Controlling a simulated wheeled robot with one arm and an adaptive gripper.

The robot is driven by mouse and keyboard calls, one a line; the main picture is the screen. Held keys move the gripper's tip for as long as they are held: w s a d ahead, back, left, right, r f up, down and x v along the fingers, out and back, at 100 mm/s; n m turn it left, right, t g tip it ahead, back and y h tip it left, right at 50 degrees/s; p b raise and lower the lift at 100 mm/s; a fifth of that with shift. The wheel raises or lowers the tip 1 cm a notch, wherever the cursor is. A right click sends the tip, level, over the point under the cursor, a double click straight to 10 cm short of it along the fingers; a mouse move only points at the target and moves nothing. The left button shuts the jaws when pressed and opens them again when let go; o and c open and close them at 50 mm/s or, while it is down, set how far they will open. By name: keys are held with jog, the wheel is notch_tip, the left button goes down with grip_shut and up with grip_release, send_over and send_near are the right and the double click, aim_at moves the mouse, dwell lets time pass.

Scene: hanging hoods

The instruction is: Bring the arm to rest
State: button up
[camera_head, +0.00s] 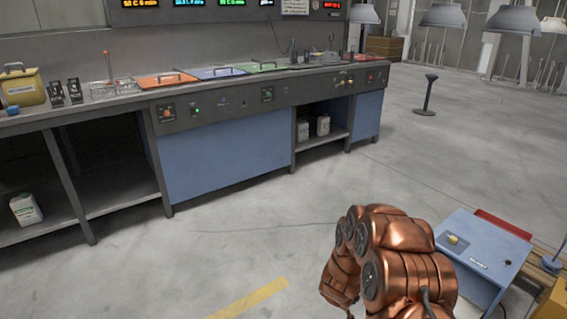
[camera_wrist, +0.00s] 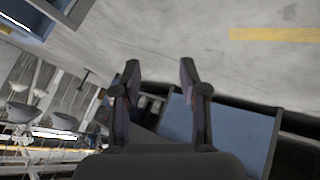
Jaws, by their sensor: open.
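My copper-coloured arm (camera_head: 392,262) is folded at the lower right of the head view, over the floor. My gripper (camera_wrist: 160,85) shows in the wrist view with its two dark fingers apart and nothing between them. Behind the fingers are bare floor and a blue surface (camera_wrist: 240,135). The gripper's fingers cannot be made out in the head view.
A blue cabinet (camera_head: 482,252) with a yellow knob stands close to the right of my arm. A long workbench (camera_head: 225,150) with coloured lids runs along the back wall. Lamp-like hoods (camera_head: 443,17) hang at the upper right.

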jog(key=s+a+r+g+y+p, duration=0.15)
jog(key=s+a+r+p, duration=0.25)
jog(key=r, duration=0.7)
jog(key=s+a+r+g+y+p, duration=0.1)
jog(key=s+a+r+y+p, duration=0.2)
jog(key=r, duration=0.8)
jog(key=s+a+r+g+y+p, duration=0.1)
jog(key=s+a+r+p, duration=0.4)
jog(key=r, duration=0.6)
jog(key=s+d+r+m+g+p, duration=0.1)
jog(key=s+d+r+g+p, duration=0.1)
jog(key=s+r, duration=0.7)
jog(key=s+d+r+g+h+p, duration=0.1)
jog(key=s+d+r+p, duration=0.3)
jog(key=s, duration=0.9)
jog(key=s+d+r+m+g+h+p, duration=0.1)
jog(key=s+d+r+g+p, duration=0.2)
jog(key=s+r+p, duration=0.5)
jog(key=s+d+r, duration=0.1)
jog(key=s+r, duration=0.2)
jog(key=r, duration=0.2)
jog(key=shift+s+r+m, duration=0.3)
jog(key=shift+s+r, duration=0.05)
jog(key=shift+r, duration=0.05)
